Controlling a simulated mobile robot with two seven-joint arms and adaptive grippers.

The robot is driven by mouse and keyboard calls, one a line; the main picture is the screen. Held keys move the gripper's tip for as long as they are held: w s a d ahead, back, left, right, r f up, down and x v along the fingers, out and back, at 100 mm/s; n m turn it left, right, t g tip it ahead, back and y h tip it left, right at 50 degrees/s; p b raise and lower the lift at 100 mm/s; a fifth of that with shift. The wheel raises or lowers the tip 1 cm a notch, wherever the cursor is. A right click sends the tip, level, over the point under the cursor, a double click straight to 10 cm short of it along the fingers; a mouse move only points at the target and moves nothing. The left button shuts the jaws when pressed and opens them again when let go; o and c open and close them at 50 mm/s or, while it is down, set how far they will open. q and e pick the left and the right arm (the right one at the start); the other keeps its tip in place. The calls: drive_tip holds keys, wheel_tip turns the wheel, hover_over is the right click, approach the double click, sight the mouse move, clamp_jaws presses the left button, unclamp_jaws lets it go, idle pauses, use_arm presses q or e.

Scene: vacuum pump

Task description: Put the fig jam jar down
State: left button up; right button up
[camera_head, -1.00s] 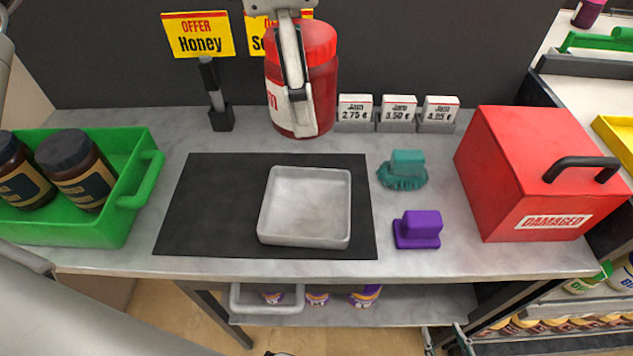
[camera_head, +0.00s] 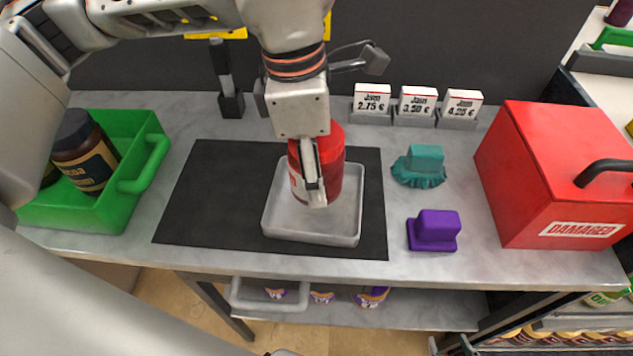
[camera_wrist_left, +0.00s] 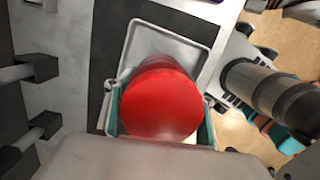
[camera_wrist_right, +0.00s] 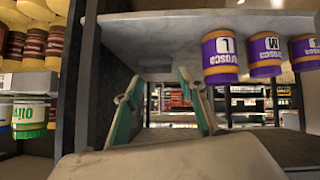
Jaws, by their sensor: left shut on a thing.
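The red jam jar (camera_head: 331,170) is over the inside of the light grey square tray (camera_head: 312,237). It looks upright, and I cannot tell whether its base touches the tray floor. My left gripper (camera_head: 315,172) is shut on the jar, one finger down its near side. In the left wrist view the jar's red top (camera_wrist_left: 160,104) sits between the teal finger pads, with the tray (camera_wrist_left: 168,42) beyond. My right gripper (camera_wrist_right: 158,92) is open and empty, low by the lower shelf. Its fingertips show at the bottom of the head view (camera_head: 453,346).
The tray stands on a black mat (camera_head: 205,190). A green crate (camera_head: 150,165) with dark jars is left. A teal brush (camera_head: 424,160), a purple block (camera_head: 436,228) and a red DAMAGED box (camera_head: 540,170) are right. Price cards (camera_head: 417,102) stand behind. Purple-labelled jars (camera_wrist_right: 222,55) are below.

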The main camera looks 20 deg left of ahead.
use_arm(q)
drive_tip(key=shift+f+b, duration=0.3)
drive_tip(key=shift+f, duration=1.65)
drive_tip(key=shift+f, duration=0.1)
drive_tip(key=o, duration=1.5)
drive_tip(key=shift+f, duration=0.1)
drive_tip(key=r, duration=0.4)
drive_tip(key=a+r+p, duration=0.1)
drive_tip(key=r, duration=0.3)
drive_tip(key=r+p, duration=0.1)
drive_tip(key=r, duration=0.3)
drive_tip(key=shift+s+a+r, duration=0.15)
drive_tip(key=shift+s+a, duration=0.05)
drive_tip(key=shift+s, duration=0.05)
